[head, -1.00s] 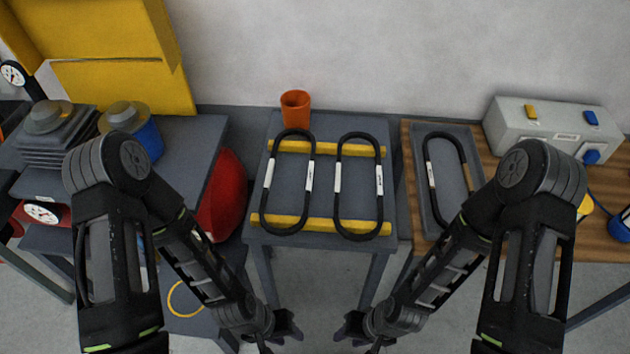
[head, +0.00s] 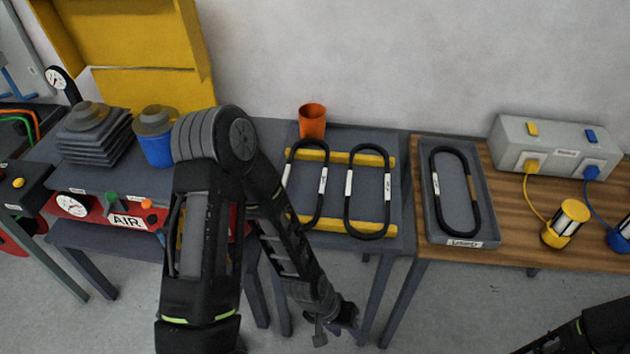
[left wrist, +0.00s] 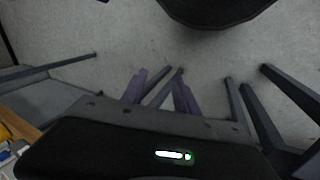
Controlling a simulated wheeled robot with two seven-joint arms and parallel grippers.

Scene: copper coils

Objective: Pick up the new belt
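Two black belts with white tags, the left one (head: 287,183) and the right one (head: 388,187), lie across yellow bars on the middle grey table. A third black belt (head: 434,175), with a tan patch, lies in a grey tray (head: 487,180) on the wooden table. The small print on the tags is unreadable, so I cannot tell which belt is new. My left gripper (head: 333,322) is open and empty, low in front of the middle table. Its fingers (left wrist: 160,90) show apart over floor in the left wrist view. My right gripper is out of view.
An orange cup (head: 312,121) stands behind the belts. A grey box (head: 556,147) with plugs and a yellow lamp-like part (head: 566,224) are on the wooden table (head: 512,222). A red AIR panel (head: 95,211) and a blue canister (head: 156,150) are at left.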

